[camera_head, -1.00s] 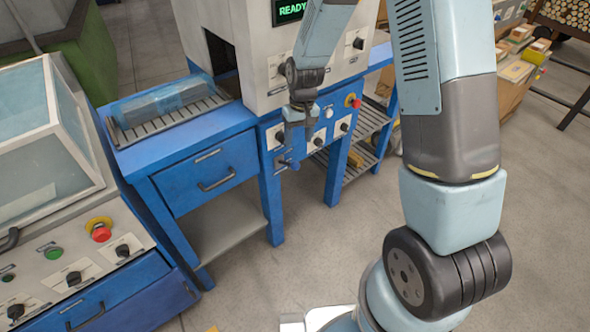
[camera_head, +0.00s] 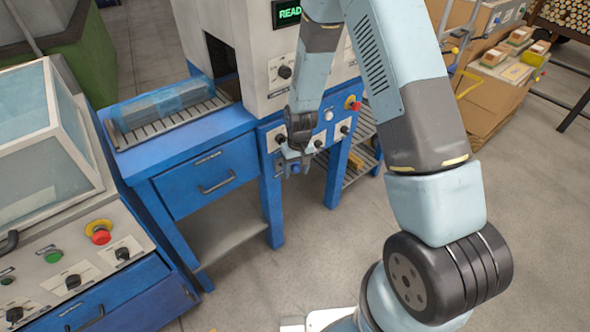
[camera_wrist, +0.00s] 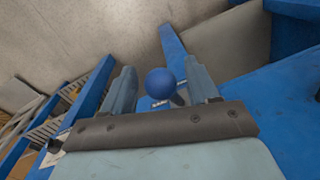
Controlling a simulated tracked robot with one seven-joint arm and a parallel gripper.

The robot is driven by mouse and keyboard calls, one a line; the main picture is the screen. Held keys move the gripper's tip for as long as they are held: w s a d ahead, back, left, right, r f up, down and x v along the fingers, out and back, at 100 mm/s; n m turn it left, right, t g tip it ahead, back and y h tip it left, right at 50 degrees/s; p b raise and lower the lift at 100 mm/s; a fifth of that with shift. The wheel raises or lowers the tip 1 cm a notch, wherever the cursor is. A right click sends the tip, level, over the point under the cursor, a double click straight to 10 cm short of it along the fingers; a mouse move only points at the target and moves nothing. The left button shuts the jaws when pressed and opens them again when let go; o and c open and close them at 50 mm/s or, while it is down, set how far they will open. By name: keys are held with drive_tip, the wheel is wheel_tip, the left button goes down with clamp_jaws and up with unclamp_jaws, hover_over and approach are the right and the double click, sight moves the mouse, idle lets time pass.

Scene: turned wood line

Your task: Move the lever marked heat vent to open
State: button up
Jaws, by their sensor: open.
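A lever with a round blue knob (camera_wrist: 160,82) shows in the wrist view, with a small label plate just by it; its lettering is too small to read. My gripper (camera_wrist: 161,70) is open, with one finger on each side of the knob in that view. I cannot tell whether either finger touches it. In the head view my gripper (camera_head: 295,169) is at the front of the blue machine stand, below the control panel. The fingers and wrist hide most of the lever there, so its setting cannot be read.
A wrapped block (camera_head: 165,105) lies on the roller infeed at left. Rotary knobs and a red stop button (camera_head: 352,103) sit close to my gripper on the machine front. A second console (camera_head: 75,270) stands at lower left. The floor in front is clear.

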drive_tip(key=shift+f, duration=0.15)
drive_tip(key=shift+c, duration=0.3)
clamp_jaws()
idle(0.3)
drive_tip(key=shift+s+a, duration=0.1)
drive_tip(key=shift+a, duration=0.05)
